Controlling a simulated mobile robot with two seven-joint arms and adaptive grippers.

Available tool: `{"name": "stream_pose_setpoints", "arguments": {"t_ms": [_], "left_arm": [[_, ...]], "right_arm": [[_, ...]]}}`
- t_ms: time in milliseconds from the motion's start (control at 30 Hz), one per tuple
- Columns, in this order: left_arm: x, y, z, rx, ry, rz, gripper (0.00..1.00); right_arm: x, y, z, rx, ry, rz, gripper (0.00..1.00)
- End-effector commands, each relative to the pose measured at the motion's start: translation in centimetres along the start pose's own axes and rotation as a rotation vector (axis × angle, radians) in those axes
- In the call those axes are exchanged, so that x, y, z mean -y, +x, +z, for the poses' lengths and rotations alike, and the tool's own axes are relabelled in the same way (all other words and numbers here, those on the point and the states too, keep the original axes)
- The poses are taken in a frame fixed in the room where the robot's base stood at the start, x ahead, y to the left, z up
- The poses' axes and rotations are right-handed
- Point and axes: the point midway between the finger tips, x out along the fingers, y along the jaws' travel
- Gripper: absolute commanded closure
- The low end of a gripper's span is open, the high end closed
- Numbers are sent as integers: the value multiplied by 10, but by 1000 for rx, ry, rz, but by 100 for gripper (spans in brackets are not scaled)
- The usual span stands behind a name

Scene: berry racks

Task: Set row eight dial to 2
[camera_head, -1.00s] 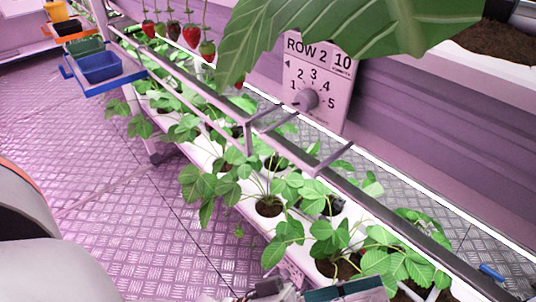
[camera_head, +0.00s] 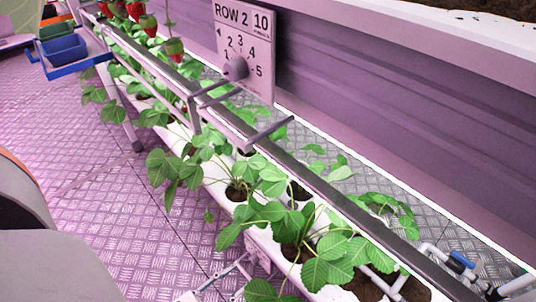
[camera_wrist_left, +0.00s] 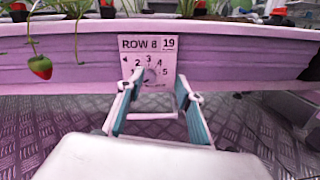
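The left finger covers the plate's lower left, and the knob's pointer is too small to read. In the head view, part of my left gripper (camera_head: 222,281) shows at the bottom edge. My right gripper is not in view.
A rail (camera_head: 318,187) runs above the strawberry plants. Blue pipe fittings (camera_head: 462,259) lie at lower right.

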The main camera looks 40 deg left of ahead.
Motion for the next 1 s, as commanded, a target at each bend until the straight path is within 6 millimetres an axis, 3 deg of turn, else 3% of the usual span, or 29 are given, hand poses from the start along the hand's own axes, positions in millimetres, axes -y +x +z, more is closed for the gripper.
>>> {"name": "stream_pose_setpoints", "arguments": {"t_ms": [100, 233, 700, 1000], "left_arm": [[-16, -22, -21, -31, -130, 49, 64], [-24, -26, -28, -36, -191, 73, 64], [-29, 36, -30, -36, -195, 74, 64], [-30, 48, -31, -37, -195, 75, 64]], "right_arm": [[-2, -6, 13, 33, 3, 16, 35], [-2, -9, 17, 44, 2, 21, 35], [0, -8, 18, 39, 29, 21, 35], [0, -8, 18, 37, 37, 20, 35]]}}
